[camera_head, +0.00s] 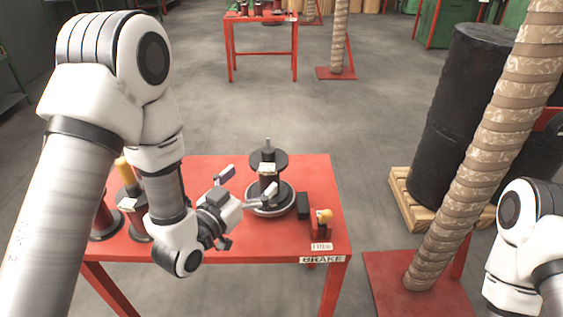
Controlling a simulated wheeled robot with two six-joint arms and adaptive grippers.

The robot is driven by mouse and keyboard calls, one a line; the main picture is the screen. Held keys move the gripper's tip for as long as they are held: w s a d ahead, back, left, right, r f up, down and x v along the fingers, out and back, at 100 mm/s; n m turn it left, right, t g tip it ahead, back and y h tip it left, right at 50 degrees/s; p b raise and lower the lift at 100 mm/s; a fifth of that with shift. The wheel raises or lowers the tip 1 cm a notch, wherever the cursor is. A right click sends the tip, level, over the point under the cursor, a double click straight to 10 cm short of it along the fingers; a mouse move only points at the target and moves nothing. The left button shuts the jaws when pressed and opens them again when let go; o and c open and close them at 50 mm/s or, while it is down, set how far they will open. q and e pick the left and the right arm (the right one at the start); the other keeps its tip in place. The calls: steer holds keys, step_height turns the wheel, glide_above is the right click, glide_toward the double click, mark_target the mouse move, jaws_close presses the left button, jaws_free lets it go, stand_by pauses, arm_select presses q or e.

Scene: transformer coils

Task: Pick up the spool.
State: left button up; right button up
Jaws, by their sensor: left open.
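A spool (268,159) with dark round flanges and a reddish-dark core stands upright on the red table (300,175). A pin rises from its top and a pale label shows on its core. My left gripper (247,183) is open, just left of the spool. One finger points up towards the upper flange's left side; the other reaches in front of the core. I cannot tell whether either finger touches it. My right arm shows at the right edge, but its gripper is out of view.
More spools (104,222) stand on the table's left, partly behind my left arm. A wrapped post (455,200) and black drums (465,110) stand farther right.

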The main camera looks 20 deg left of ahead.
mark_target(279, 151)
arm_select(q)
steer(key=b+x, duration=0.1)
steer(key=x, duration=0.5)
steer(key=shift+w+d+r, duration=0.1)
steer(key=shift+w+d, duration=0.05)
steer(key=shift+w, duration=0.2)
steer(key=c, duration=0.9)
steer(key=shift+o, duration=0.2)
